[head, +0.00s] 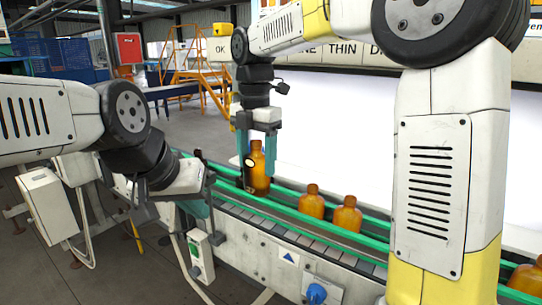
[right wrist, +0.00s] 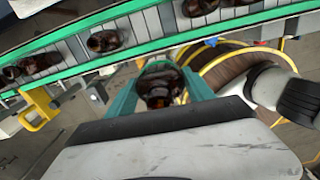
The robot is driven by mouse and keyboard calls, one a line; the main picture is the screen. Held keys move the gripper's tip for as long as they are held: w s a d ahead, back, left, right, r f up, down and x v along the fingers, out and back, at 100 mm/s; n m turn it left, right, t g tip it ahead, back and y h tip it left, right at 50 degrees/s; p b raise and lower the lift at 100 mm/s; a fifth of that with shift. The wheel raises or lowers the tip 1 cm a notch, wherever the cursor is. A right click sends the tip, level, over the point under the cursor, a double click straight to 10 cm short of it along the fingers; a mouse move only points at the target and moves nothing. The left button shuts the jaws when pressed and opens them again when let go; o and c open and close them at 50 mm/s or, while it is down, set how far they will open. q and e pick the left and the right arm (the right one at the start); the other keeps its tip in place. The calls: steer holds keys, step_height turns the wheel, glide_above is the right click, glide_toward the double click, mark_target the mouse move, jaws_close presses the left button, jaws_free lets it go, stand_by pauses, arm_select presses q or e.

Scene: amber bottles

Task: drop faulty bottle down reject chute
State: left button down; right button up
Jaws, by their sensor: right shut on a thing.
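My right gripper (head: 257,150) hangs over the conveyor in the head view, its teal fingers shut on an amber bottle (head: 259,172). The bottle is upright, with a dark patch on its left side. In the right wrist view the same bottle (right wrist: 160,88) sits between the teal fingers, seen from above, to one side of the belt. My left gripper (head: 197,207) is low at the near side of the conveyor, with a teal finger showing; its opening is hidden. I cannot make out a reject chute for certain.
The conveyor (head: 265,227) has green rails and carries more amber bottles (head: 312,202), (head: 347,215). A white lit panel (head: 330,130) stands behind it. In the right wrist view, round brown shapes with yellow rims (right wrist: 232,72) lie right of the bottle; I cannot tell what they are.

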steer(key=s+a, duration=0.5)
steer(key=s, duration=0.3)
steer(key=shift+s+a, duration=0.35)
steer(key=shift+a, duration=0.05)
steer(key=shift+f, duration=0.1)
